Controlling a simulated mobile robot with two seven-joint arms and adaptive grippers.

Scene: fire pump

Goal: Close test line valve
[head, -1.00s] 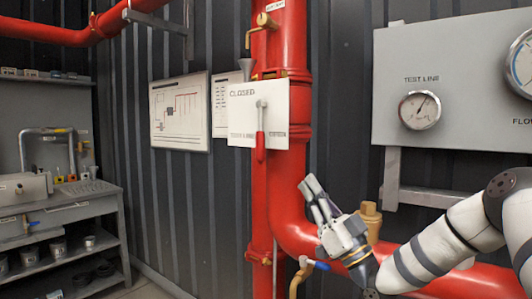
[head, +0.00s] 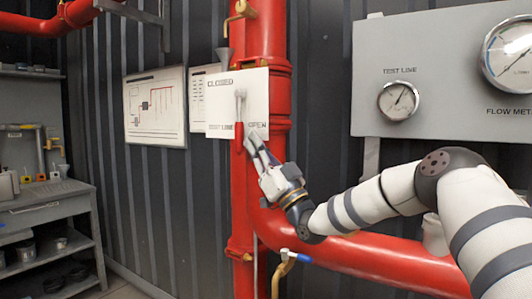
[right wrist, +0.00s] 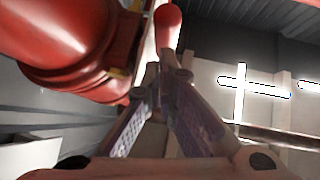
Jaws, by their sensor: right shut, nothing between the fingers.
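The test line valve lever (head: 239,138) has a red handle and hangs straight down from its pivot on a white plate (head: 222,88). The plate reads CLOSED at the top and OPEN at the lower right. My right gripper (head: 252,140) is shut and empty, with its fingertips just right of the handle's lower part. In the right wrist view the fingers (right wrist: 160,75) converge just below the rounded red end of the handle (right wrist: 168,28). I cannot tell whether they touch it. My left gripper is not in view.
A red vertical pipe (head: 268,45) stands behind the plate and bends right into a lower pipe (head: 390,262). A blue-handled valve (head: 296,256) sits below. A grey gauge panel (head: 440,60) is at right, a workbench (head: 50,203) at left.

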